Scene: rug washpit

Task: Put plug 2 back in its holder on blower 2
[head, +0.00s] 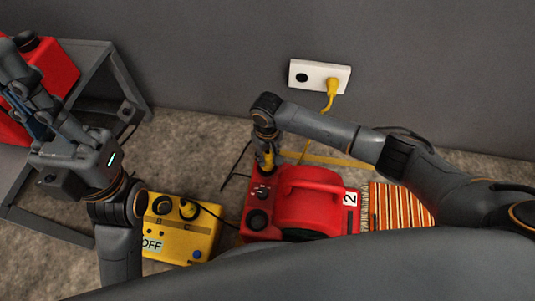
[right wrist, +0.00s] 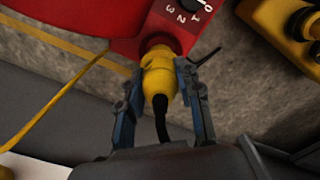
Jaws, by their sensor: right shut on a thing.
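Blower 2 (head: 315,200) is a red machine with a white "2" label, standing on the floor in the head view. My right gripper (head: 266,163) is at its left end, shut on a yellow plug with a black cable. In the right wrist view the plug (right wrist: 158,75) is between the two fingers (right wrist: 160,95). Its front end meets a round red holder (right wrist: 157,42) on the blower's body; how deep it sits I cannot tell. My left gripper (head: 35,100) is at the far left, near a red machine; its fingertips are unclear.
A white wall outlet (head: 305,75) has a yellow plug (head: 333,87) with a yellow cable in its right socket. A yellow box (head: 180,243) marked B, C and OFF stands left of the blower. A striped rug (head: 400,205) lies right. A grey rack (head: 125,75) stands left.

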